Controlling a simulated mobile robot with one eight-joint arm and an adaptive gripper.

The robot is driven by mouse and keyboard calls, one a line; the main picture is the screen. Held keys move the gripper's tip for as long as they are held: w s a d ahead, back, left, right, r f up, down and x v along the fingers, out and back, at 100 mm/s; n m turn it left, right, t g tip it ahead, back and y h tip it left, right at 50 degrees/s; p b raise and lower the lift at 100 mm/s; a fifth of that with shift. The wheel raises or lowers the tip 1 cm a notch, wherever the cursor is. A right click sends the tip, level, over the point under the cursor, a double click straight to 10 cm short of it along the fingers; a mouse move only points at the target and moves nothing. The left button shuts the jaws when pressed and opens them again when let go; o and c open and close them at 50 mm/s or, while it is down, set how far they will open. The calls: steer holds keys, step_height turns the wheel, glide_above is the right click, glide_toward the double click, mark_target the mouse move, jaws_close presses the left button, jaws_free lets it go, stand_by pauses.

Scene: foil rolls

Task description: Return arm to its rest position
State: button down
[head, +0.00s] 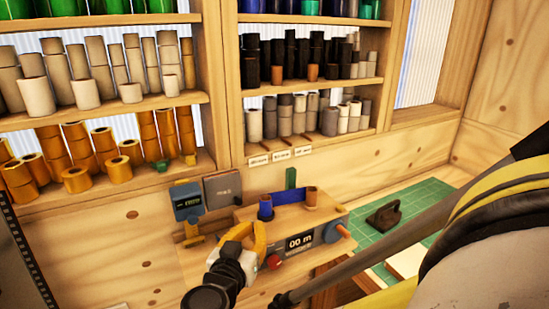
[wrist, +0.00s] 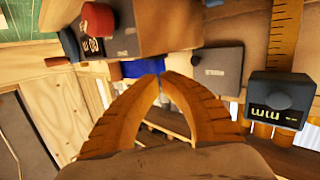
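My gripper (head: 259,228) has yellow-orange fingers and is over the front left of the wooden winding machine (head: 330,228) in the head view. In the wrist view the two curved fingertips of my gripper (wrist: 160,77) meet or nearly meet, with nothing seen held between them. The machine bears a display reading "00 m", a red knob (head: 274,261) and a blue part (head: 280,205). A brown roll (head: 311,196) stands on its top. In the wrist view the machine appears upside down, with its red knob (wrist: 98,20) at upper left.
A blue-grey gauge (head: 187,201) and a dark grey box (head: 223,188) stand left of the machine. Shelves of rolls (head: 310,85) rise behind. A green cutting mat (head: 425,205) with a dark tool (head: 384,217) lies right. A dark bar crosses at lower right.

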steer(key=s+d+f+g+h, duration=0.1)
steer(key=s+d+g, duration=0.15)
steer(key=d, duration=0.85)
steer(key=s+d+f+g, duration=0.1)
steer(key=d+g, duration=0.3)
steer(key=d, duration=0.6)
steer(key=s+d+f+n+g+y, duration=0.1)
steer(key=s+d+g+y, duration=0.1)
steer(key=s+d, duration=0.5)
steer(key=s+y, duration=0.1)
steer(key=s, duration=0.5)
steer(key=shift+s+f+y, duration=0.3)
steer(key=shift+s+f, duration=0.05)
steer(key=shift+f, duration=0.05)
